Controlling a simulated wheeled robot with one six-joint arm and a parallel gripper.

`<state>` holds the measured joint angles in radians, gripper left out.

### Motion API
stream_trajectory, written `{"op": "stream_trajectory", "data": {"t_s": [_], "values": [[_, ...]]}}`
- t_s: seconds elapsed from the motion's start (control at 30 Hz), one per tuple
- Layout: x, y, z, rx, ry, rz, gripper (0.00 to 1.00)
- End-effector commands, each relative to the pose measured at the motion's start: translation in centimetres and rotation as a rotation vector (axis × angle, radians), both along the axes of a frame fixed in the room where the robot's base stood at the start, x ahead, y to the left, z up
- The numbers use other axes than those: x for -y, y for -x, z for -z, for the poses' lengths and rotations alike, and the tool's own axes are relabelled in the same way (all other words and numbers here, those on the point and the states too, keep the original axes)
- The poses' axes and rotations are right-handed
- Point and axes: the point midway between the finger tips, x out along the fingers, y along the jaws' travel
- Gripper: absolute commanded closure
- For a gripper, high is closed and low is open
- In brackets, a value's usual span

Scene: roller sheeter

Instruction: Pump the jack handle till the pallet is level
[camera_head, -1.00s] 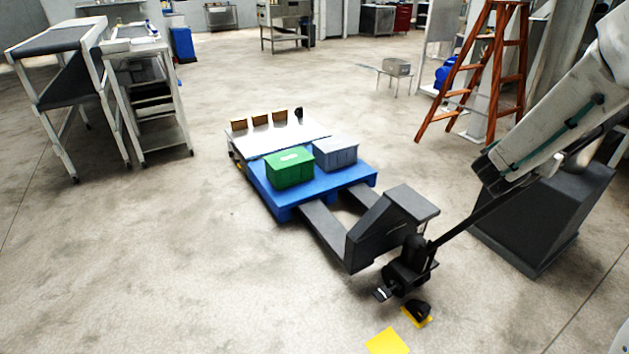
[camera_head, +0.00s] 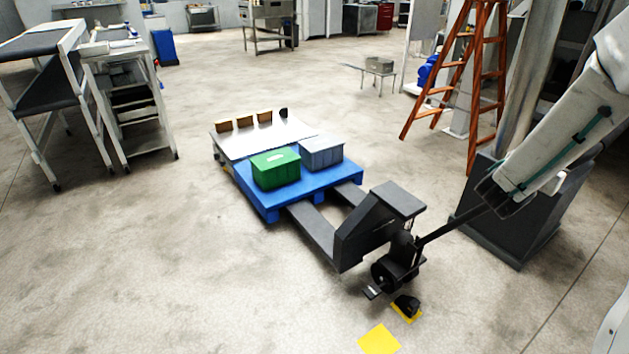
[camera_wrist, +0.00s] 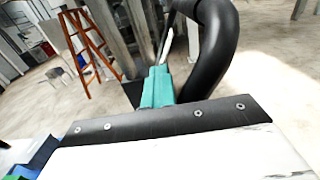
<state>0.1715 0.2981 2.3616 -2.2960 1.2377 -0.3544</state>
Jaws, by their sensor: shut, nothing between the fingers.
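The dark pallet jack stands in the middle of the head view, its forks under a blue pallet (camera_head: 340,181). In the wrist view, my gripper (camera_wrist: 159,78) shows teal fingers, shut and empty, beside the thick black handle loop (camera_wrist: 224,45). I cannot tell whether they touch it.
A dark box-shaped base (camera_head: 500,232) stands close to the handle on the right. An orange stepladder (camera_head: 450,85) is behind it. A black wedge (camera_head: 407,304) and a yellow square (camera_head: 378,339) lie on the floor near the jack.

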Motion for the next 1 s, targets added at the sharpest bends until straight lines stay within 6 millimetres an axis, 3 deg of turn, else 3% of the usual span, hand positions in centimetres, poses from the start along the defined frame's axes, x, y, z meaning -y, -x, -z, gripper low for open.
{"op": "stream_trajectory", "data": {"t_s": [0.13, 0.43, 0.83, 1.0], "values": [[0.3, 0.4, 0.3, -0.002, -0.001, 0.003, 1.0], [2.8, 3.9, 2.7, -0.005, -0.002, 0.005, 1.0], [3.1, 4.4, 3.0, -0.002, -0.001, 0.002, 1.0], [4.5, 6.4, 4.6, -0.006, -0.002, 0.007, 1.0]]}}
